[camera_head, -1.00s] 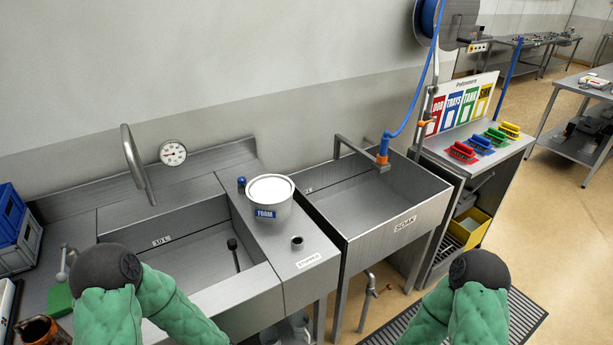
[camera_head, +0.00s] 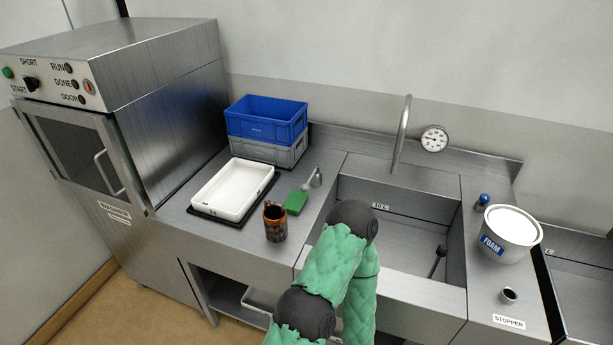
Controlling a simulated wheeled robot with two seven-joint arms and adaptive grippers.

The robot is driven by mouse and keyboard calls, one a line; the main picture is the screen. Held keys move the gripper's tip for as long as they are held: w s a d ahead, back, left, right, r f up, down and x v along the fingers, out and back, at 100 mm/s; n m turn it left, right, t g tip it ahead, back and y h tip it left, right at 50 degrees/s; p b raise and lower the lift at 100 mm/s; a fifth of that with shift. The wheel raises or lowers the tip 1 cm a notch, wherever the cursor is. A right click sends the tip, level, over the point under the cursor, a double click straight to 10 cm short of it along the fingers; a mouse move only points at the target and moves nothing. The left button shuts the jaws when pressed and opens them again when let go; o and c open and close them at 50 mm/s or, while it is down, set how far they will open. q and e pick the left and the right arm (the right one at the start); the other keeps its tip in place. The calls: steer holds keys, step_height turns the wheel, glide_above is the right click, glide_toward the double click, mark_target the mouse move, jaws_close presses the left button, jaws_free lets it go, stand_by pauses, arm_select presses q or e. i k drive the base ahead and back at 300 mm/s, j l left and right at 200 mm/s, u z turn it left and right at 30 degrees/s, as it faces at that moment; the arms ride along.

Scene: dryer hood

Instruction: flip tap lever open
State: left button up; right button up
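The curved metal tap spout (camera_head: 402,135) rises behind the sink basin (camera_head: 400,240), next to a round dial. A small metal lever (camera_head: 315,177) stands on the counter left of the basin, behind a green sponge-like block (camera_head: 295,203). It looks upright, but I cannot tell which of its settings it is in. A blue knob (camera_head: 483,200) sits on the counter right of the basin. Green-sleeved parts of my arms with dark joints show at the bottom and hide part of the basin's left front. Neither of my grippers shows in this view.
A brown jar (camera_head: 275,222), a white tray (camera_head: 233,190) and stacked blue and grey crates (camera_head: 266,120) stand left of the sink. A steel cabinet machine (camera_head: 130,130) is farther left. A white FOAM tub (camera_head: 509,232) and a stopper hole (camera_head: 509,295) are on the right.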

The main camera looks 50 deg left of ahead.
mark_target(305, 186)
steer(key=u, duration=1.6)
steer(key=i, duration=0.15)
steer(key=j+u, duration=0.05)
